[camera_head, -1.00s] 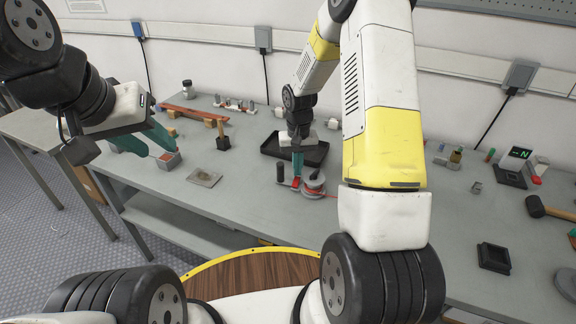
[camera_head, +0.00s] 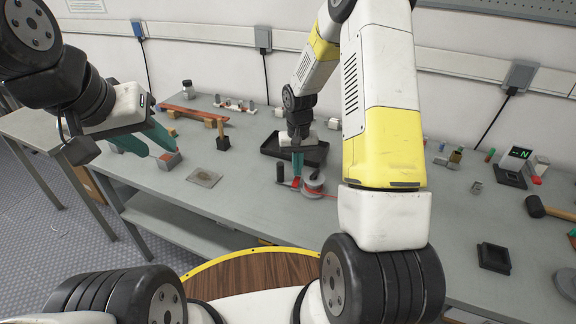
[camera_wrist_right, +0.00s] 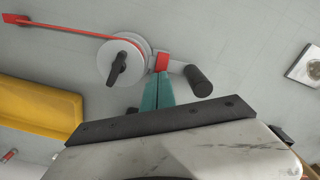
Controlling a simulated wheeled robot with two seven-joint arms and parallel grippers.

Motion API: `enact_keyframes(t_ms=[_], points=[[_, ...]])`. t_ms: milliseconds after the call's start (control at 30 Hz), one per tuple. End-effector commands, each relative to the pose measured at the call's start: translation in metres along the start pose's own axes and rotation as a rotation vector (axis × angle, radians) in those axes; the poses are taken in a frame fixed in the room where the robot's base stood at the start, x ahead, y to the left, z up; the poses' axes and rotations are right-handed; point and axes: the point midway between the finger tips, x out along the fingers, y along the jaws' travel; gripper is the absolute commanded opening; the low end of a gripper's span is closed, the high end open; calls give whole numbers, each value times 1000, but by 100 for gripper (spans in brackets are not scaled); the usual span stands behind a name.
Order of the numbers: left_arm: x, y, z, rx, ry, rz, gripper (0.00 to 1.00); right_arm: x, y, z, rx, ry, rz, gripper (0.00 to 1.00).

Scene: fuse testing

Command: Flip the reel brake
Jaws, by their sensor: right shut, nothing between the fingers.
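The reel (camera_head: 315,186) with red strip wound on it stands on the workbench. It also shows in the right wrist view (camera_wrist_right: 108,72), with a black crank on its face. The small red brake piece (camera_wrist_right: 162,61) sits beside the reel, between it and a black cylindrical handle (camera_wrist_right: 199,81); it shows in the head view (camera_head: 296,182). My right gripper (camera_wrist_right: 163,76) is shut and empty, its teal tips at the red piece, close to or touching it. It points down in the head view (camera_head: 297,168). My left gripper (camera_head: 148,144) is open over the left bench.
A black tray (camera_head: 267,148) lies behind the reel. A grey and red block (camera_head: 169,161) is near my left fingers, and a flat plate (camera_head: 204,177) lies in front. A yellow object (camera_wrist_right: 35,106) shows in the wrist view. The bench right of the reel has free room.

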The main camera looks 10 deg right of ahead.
Motion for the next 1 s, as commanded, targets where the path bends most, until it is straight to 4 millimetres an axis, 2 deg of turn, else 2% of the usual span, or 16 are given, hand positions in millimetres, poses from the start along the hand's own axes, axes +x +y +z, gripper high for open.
enact_keyframes(t_ms=[1000], points=[[0,0,0,0,0,0,36,16,0,0,0,-1,0,0]])
